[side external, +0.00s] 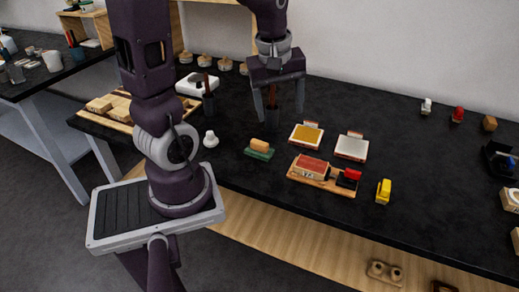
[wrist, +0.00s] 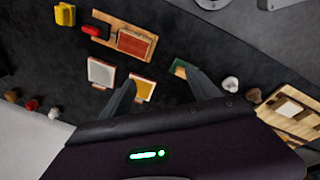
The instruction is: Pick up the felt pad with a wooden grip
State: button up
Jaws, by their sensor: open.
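The felt pad with a wooden grip (side external: 260,155) is a small green pad with a tan block on top. It lies on the black bench, left of the ink pads. My gripper (side external: 280,115) is open and empty, pointing down above the bench. It is above and behind the pad, apart from it. In the wrist view its two fingers (wrist: 163,80) are spread wide.
A yellow pad (side external: 306,135) and a white pad (side external: 351,147) lie right of the felt pad. A wooden board (side external: 311,180) with red and black items is in front of them. A white knob (side external: 210,139) is left.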

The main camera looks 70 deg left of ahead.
aim_at(260, 142)
jog(key=a+f+n, duration=0.3)
jog(key=s+a+f+n+g, duration=0.1)
jog(key=a+f+n, duration=0.3)
jog(key=s+a+f+n+g+h, duration=0.1)
jog(key=a+f+n, duration=0.2)
jog(key=f, duration=0.1)
jog(key=shift+a+f, duration=0.2)
jog(key=shift+a, duration=0.15)
jog(key=shift+n, duration=0.3)
jog(key=f, duration=0.4)
jog(key=d+f, duration=0.1)
jog(key=f, duration=0.1)
jog(key=shift+w+f, duration=0.35)
jog(key=shift+f, duration=0.05)
jog(key=c, duration=1.5)
